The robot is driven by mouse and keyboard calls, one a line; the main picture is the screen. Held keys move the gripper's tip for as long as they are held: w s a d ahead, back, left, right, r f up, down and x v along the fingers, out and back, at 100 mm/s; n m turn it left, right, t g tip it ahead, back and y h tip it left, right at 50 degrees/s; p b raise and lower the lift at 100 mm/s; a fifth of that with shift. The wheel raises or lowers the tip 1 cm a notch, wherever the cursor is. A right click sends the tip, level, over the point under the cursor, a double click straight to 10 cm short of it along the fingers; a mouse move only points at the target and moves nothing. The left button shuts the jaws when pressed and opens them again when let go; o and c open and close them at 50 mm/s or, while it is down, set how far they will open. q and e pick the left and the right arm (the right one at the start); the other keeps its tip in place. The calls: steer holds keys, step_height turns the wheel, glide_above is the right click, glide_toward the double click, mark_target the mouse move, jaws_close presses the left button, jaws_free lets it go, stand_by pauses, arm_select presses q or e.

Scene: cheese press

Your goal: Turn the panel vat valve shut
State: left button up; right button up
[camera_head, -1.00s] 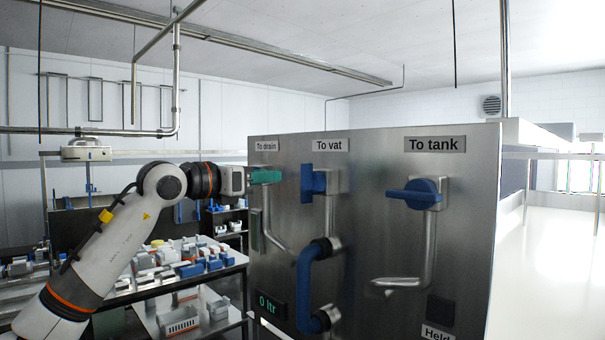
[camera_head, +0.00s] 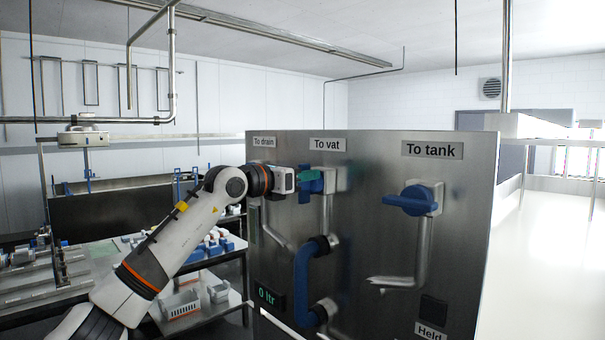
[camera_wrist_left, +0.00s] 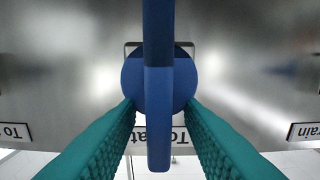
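The "To vat" valve (camera_head: 331,173), blue with a lever handle, sits on the steel panel below its label, partly hidden by my gripper in the head view. In the left wrist view, which is upside down, its handle (camera_wrist_left: 158,120) runs up and down the picture. My left gripper (camera_head: 312,181) is at this valve with its green fingers open. In the wrist view the fingers lie on either side of the handle, with a visible gap at each side. My right gripper is not in view.
The "To tank" valve (camera_head: 412,200), its blue handle nearly level, is to the right on the panel (camera_head: 470,230). The "To drain" valve is hidden behind my arm. A dark display (camera_head: 268,297) reads 0 ltr.

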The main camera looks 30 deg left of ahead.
arm_select(q)
jaws_close()
steer(key=n, duration=0.1)
steer(key=n+b, duration=0.1)
steer(key=shift+w+a+f+n, duration=0.1)
steer(key=shift+a+n, duration=0.1)
steer(key=shift+n, duration=0.2)
steer(key=n+b, duration=0.1)
steer(key=n, duration=0.4)
steer(key=a+f+n+b, duration=0.1)
steer(key=n, duration=0.4)
steer(key=f+n+b, duration=0.1)
steer(key=n, duration=0.4)
steer(key=shift+w+a+b, duration=0.25)
steer(key=shift+a+b, duration=0.05)
steer(key=shift+a, duration=0.05)
jaws_free()
